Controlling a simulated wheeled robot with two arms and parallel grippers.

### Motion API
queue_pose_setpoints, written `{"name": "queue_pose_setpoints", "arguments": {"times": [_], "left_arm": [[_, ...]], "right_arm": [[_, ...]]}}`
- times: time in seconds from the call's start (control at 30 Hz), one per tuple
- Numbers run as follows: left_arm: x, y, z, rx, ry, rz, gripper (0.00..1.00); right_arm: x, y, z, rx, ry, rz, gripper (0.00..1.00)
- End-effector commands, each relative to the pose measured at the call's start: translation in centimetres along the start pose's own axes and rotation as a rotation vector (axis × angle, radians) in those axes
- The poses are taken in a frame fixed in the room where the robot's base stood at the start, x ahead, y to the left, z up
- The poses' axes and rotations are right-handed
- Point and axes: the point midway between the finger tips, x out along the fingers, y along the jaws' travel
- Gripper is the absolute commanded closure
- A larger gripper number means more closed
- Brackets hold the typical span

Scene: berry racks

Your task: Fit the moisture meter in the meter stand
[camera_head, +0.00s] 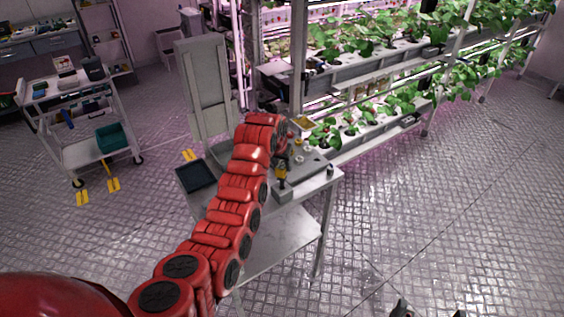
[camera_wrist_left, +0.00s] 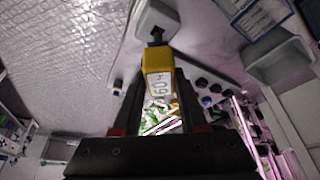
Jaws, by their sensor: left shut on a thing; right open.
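The moisture meter (camera_wrist_left: 159,70) is a yellow body with a white numbered label and a dark probe at its far end. My left gripper (camera_wrist_left: 158,98) is shut on it. In the head view the yellow meter (camera_head: 282,171) is upright just above the meter stand (camera_head: 282,192), a small grey block near the table's front edge. In the wrist view the probe meets the pale stand (camera_wrist_left: 150,14) at a dark spot. I cannot tell how far in it is. My red left arm hides part of the table. My right gripper (camera_head: 429,311) is open and empty at the bottom edge.
The metal table (camera_head: 318,180) also holds a dark tray (camera_head: 195,177) and several small items behind the meter. A grey upright panel (camera_head: 206,90) stands behind. Plant racks (camera_head: 380,75) are at the back right, and a white cart (camera_head: 85,150) is at left. The floor at right is clear.

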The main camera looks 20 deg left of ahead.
Motion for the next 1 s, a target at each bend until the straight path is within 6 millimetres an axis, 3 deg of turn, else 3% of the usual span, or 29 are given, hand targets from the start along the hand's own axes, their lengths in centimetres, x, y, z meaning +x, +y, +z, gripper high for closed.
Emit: {"name": "queue_pose_setpoints", "arguments": {"times": [1.0], "left_arm": [[-0.28,0.06,0.05,0.001,0.000,0.001,1.00]], "right_arm": [[-0.65,-0.03,0.11,0.000,0.000,0.000,0.00]]}}
